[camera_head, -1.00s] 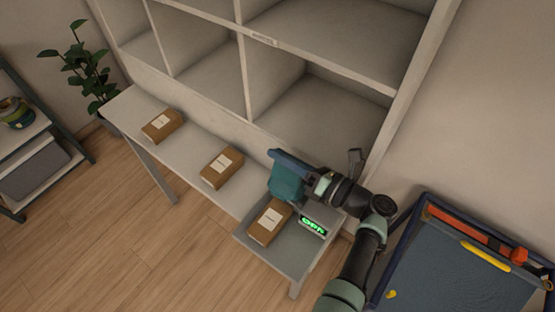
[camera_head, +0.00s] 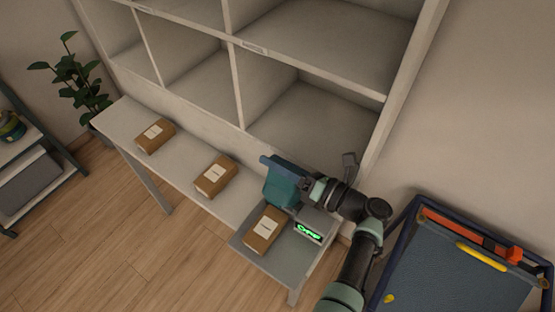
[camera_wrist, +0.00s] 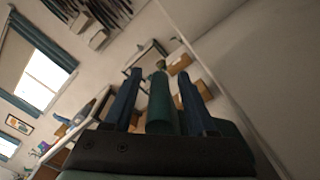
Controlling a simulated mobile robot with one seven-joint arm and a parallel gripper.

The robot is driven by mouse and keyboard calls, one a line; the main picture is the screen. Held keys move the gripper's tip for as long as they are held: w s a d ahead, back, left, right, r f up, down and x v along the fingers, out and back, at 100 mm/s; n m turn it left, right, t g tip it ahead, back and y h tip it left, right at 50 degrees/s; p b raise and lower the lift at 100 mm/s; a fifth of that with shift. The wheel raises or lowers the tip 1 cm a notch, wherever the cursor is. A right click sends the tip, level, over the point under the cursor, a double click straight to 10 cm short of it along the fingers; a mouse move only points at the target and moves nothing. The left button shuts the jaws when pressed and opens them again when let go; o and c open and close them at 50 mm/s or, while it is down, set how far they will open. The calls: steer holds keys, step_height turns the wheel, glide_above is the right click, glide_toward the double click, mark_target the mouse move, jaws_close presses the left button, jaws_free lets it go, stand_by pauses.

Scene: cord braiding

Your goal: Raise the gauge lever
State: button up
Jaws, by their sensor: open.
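The gauge, a grey box with a lit green display (camera_head: 308,232), stands at the right end of the low bench in the head view, behind a brown parcel (camera_head: 264,232). A teal piece (camera_head: 280,190) rises beside it, under a dark blue bar of my gripper (camera_head: 290,172). In the wrist view my gripper (camera_wrist: 160,90) has its two dark blue fingers apart. A teal cylinder (camera_wrist: 160,108) lies between them, with a gap on each side. I cannot tell for sure that it is the lever; the gauge's far side is hidden by my arm.
Two more parcels (camera_head: 215,176) (camera_head: 155,135) lie along the bench. White cubby shelves (camera_head: 239,90) rise right behind it. A framed blue-grey board (camera_head: 450,260) with orange and yellow items stands at right. A plant (camera_head: 80,90) and cart (camera_head: 40,180) are at left; floor in front is clear.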

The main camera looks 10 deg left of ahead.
step_height(320, 180, up, 10)
steer(key=shift+p, duration=1.2)
steer(key=shift+c, duration=0.2)
